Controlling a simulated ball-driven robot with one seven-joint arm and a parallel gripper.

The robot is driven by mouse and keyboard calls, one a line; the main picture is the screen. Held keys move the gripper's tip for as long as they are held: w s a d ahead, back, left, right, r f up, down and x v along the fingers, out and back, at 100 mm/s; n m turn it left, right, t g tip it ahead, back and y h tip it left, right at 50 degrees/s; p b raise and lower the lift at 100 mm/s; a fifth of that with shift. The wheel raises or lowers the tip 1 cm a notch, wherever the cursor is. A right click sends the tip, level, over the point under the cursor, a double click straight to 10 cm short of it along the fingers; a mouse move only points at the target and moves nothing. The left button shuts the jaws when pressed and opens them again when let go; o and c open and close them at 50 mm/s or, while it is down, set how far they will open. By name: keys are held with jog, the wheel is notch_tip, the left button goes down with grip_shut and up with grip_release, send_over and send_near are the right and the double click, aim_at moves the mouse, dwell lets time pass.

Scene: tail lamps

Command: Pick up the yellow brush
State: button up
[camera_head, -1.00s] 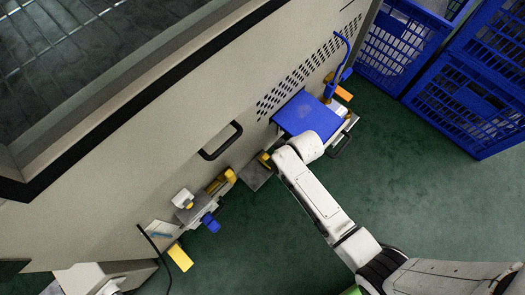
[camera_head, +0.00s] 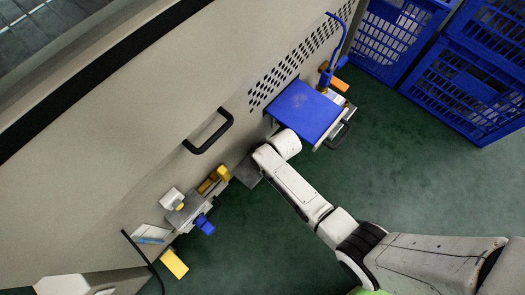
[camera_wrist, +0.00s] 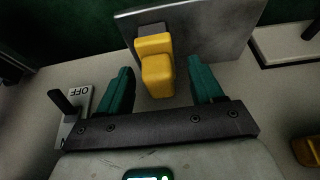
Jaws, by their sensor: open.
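In the wrist view a yellow block-shaped thing (camera_wrist: 156,72), possibly the yellow brush, sits against a grey metal plate (camera_wrist: 205,25). My gripper (camera_wrist: 160,78) is open, with its two green fingers on either side of this thing and visible gaps between. In the head view my arm's end covers that spot, and only part of the grey plate (camera_head: 246,174) shows beside it. No bristles can be made out.
A blue platform (camera_head: 305,108) stands right of my arm's end. Yellow fittings (camera_head: 220,173), a blue part (camera_head: 204,225) and a yellow block (camera_head: 174,263) are lower left. A switch marked OFF (camera_wrist: 77,103) is left of my gripper. Blue crates (camera_head: 475,85) stand far right; green floor is open.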

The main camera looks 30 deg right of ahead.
jog(key=c, duration=1.2)
jog(key=shift+r, duration=0.1)
jog(key=shift+r+p, duration=0.4)
jog(key=shift+r, duration=0.15)
notch_tip(320, 180, up, 2)
jog(key=shift+r+p, duration=0.2)
jog(key=shift+p, duration=0.5)
jog(key=shift+s+d+r+p, duration=0.1)
jog(key=shift+s+r+p, duration=1.25)
jog(key=shift+s, duration=1)
jog(key=shift+s+d+r+p, duration=0.15)
jog(key=shift+s+r+p, duration=0.85)
jog(key=shift+s+r, duration=1.1)
jog(key=shift+s+d+r+p, duration=0.1)
jog(key=shift+s+r+p, duration=1.1)
jog(key=shift+s, duration=1.4)
